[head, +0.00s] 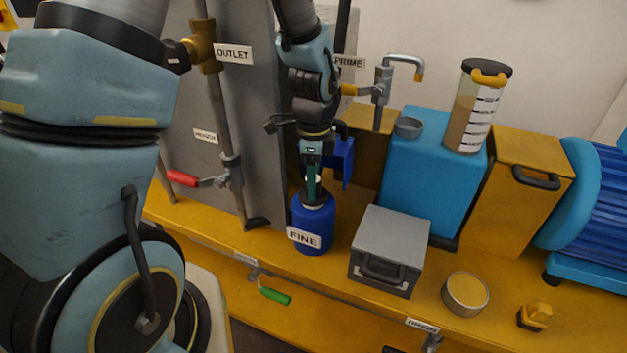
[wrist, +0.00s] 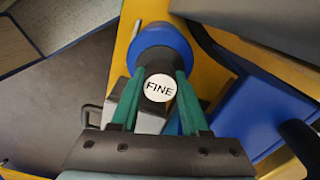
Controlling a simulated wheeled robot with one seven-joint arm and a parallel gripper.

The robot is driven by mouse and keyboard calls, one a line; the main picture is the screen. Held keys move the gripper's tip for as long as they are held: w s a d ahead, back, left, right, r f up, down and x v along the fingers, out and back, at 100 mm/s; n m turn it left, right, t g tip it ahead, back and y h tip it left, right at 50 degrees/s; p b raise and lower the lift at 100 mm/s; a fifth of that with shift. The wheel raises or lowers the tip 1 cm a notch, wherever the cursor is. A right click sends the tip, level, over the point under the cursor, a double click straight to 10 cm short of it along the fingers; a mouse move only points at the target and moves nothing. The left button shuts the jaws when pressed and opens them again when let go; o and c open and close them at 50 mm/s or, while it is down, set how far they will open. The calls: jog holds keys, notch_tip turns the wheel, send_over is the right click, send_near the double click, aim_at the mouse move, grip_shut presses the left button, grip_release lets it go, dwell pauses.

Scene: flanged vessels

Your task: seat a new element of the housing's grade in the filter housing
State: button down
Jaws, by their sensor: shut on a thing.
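The blue filter housing (head: 312,238), with a FINE label on its front, stands upright on the yellow skid. It shows as a blue ring (wrist: 160,38) in the wrist view. My gripper (head: 312,192) is directly above it, pointing down. Its green fingers (wrist: 160,92) are shut on the top of a dark element whose white end disc (wrist: 160,88) reads FINE. The element's dark body (wrist: 158,66) lines up with the housing's mouth. The lower end is hidden, so I cannot tell how deep it sits.
A blue plate-like part (head: 341,162) stands close to the gripper's right. Pipes with a red-handled valve (head: 183,178) stand left. A blue tank (head: 432,180) is behind.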

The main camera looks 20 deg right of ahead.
jog(key=shift+f+b, duration=0.45)
jog(key=shift+f, duration=0.3)
jog(key=shift+c, duration=1.6)
grip_release()
